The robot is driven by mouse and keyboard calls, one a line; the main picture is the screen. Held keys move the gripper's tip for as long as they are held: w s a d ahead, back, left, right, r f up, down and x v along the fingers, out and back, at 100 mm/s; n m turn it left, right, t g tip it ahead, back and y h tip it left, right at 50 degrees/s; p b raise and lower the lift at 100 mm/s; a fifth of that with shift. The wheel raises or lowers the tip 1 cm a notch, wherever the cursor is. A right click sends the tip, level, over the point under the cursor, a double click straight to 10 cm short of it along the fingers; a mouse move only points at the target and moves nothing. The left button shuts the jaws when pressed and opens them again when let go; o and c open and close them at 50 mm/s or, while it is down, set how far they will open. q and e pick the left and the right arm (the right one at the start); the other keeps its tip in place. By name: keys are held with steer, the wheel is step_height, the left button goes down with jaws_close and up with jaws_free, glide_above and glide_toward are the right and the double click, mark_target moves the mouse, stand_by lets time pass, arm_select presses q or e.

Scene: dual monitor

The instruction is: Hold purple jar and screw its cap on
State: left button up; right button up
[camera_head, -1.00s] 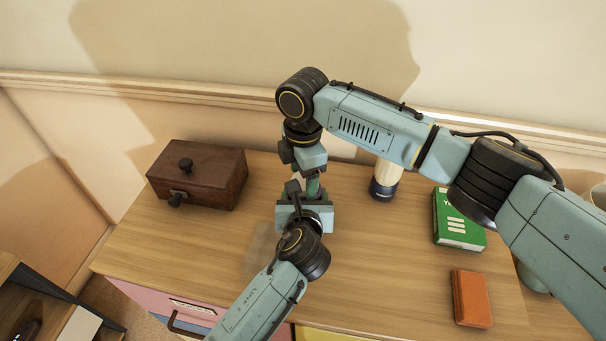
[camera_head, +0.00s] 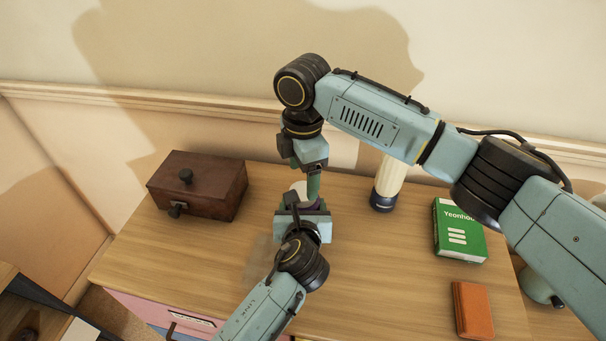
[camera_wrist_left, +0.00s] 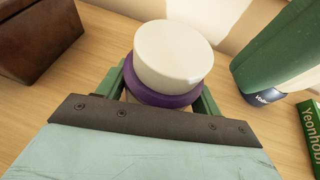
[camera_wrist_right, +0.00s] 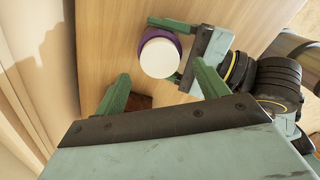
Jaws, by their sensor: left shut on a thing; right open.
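The purple jar (camera_head: 312,205) is upright in my left gripper (camera_head: 304,211), mostly hidden by it in the head view. In the left wrist view, the gripper's fingers stand on both sides of the purple jar (camera_wrist_left: 165,95). The white cap (camera_wrist_left: 172,55) sits level on top of the jar; I cannot tell how tightly it is screwed. My right gripper (camera_wrist_right: 160,75) is open and above the jar. In the right wrist view, the white cap (camera_wrist_right: 160,57) lies below and between its spread fingers, apart from them.
A brown wooden box (camera_head: 200,188) stands at the left of the desk. A cream bottle with a dark blue base (camera_head: 384,200) stands behind my right forearm. A green book (camera_head: 459,232) and an orange book (camera_head: 472,309) lie at the right. The front middle of the desk is clear.

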mark_target(303, 190)
steer(key=shift+r, duration=0.1)
steer(key=shift+c, duration=1.2)
step_height(303, 190, up, 3)
steer(key=shift+r+n, duration=0.15)
steer(key=shift+n, duration=1.05)
steer(key=shift+f, duration=4.05)
